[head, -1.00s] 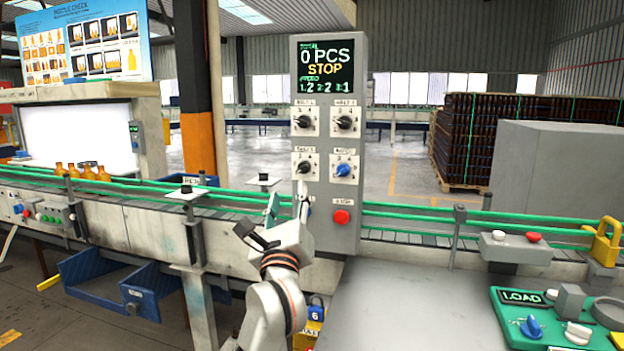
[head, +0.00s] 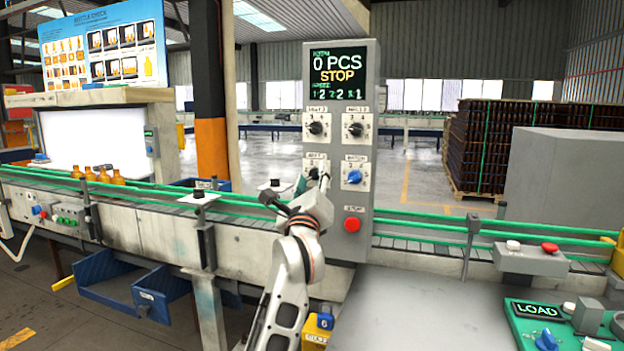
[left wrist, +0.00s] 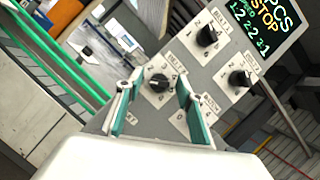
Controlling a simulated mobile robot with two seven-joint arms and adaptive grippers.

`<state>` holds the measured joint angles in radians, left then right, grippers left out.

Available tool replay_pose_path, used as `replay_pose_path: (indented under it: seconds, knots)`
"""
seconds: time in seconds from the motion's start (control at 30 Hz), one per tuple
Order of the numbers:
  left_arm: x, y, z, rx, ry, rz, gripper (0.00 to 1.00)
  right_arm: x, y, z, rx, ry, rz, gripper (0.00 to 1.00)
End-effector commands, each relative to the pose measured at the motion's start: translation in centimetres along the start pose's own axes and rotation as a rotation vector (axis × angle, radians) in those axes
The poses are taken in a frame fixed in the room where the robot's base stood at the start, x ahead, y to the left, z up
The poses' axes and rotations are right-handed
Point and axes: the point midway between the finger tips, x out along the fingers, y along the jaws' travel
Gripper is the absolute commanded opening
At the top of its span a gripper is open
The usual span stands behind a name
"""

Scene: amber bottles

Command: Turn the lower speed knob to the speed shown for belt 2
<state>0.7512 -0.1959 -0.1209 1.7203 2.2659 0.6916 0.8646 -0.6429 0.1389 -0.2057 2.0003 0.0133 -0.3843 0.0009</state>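The grey control panel (head: 364,120) has a screen (head: 338,78) reading 0 PCS, STOP, with speed digits 2, 2 and 1 below. Two black knobs, upper left (head: 316,128) and upper right (head: 354,129), sit above a lower row. The lower-right knob (head: 353,177) is blue. The lower-left knob (left wrist: 158,83) is black and mostly hidden in the head view. My left gripper (head: 303,187) is at this knob. In the left wrist view its open teal-padded fingers (left wrist: 155,88) stand on either side of the knob; contact cannot be told. My right gripper is out of view.
A red stop button (head: 352,225) sits low on the panel. The conveyor with green rails (head: 150,195) runs behind my left arm, with amber bottles (head: 103,175) at left. A grey worktop (head: 400,310) and a green LOAD box (head: 560,320) lie at right.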

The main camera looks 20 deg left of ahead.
Motion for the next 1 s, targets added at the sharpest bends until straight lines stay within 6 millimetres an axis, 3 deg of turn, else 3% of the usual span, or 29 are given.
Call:
replay_pose_path:
  seconds: [0.13, 0.27, 0.3, 0.67, 1.0]
  knots:
    - [0.0, 0.0, 0.0, 0.0, 0.0, 0.0, 0.35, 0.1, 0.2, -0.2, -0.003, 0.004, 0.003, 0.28]
    - [0.0, 0.0, 0.0, 0.0, 0.0, 0.0, 0.01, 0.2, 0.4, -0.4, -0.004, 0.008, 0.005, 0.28]
    - [0.0, 0.0, 0.0, 0.0, 0.0, 0.0, 0.0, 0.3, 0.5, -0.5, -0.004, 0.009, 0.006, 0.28]
    - [0.0, 0.0, 0.1, 0.04, 0.0, -0.016, 0.0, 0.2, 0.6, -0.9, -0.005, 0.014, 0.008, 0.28]
    - [0.1, 0.1, 0.3, 0.253, 0.0, -0.102, 0.0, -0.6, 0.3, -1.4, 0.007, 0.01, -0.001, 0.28]
